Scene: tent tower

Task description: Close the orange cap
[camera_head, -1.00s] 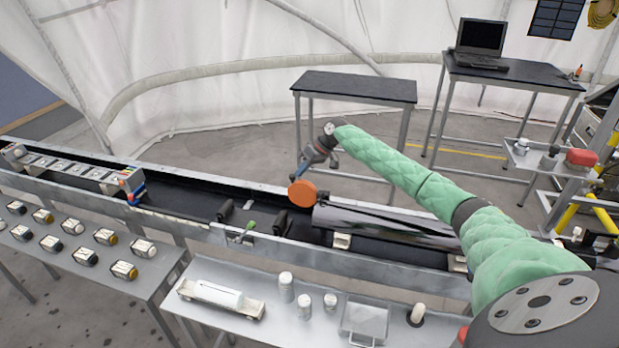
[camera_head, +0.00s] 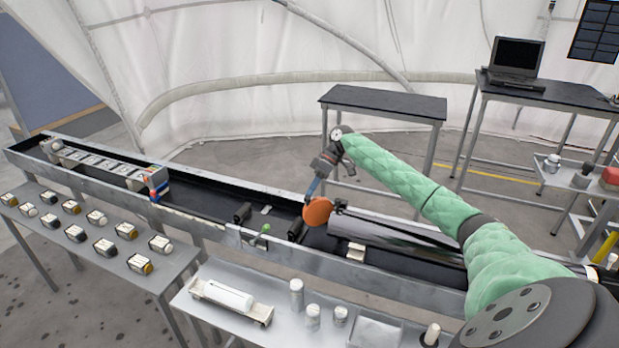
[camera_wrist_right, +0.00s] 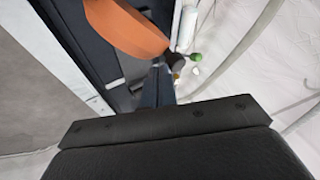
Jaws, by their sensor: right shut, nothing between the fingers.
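The orange cap (camera_head: 318,212) is a round disc at the left end of a long dark glossy tube (camera_head: 395,238) in the trough. It looks swung partly out from the tube's end; the exact angle is hard to tell. My right gripper (camera_head: 310,192) is at the cap's upper left edge, shut and empty, with its fingers pointing down. I cannot tell whether it touches the cap. In the right wrist view the cap (camera_wrist_right: 125,27) is close by, up and left of the shut fingertips (camera_wrist_right: 160,72). My left gripper is not in view.
The long metal trough (camera_head: 200,222) runs across the view, with a small green-knobbed part (camera_head: 264,230) on its near side. A near table (camera_head: 270,337) holds a white tray and several bottles. A dark-topped table (camera_head: 385,102) stands behind my right arm.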

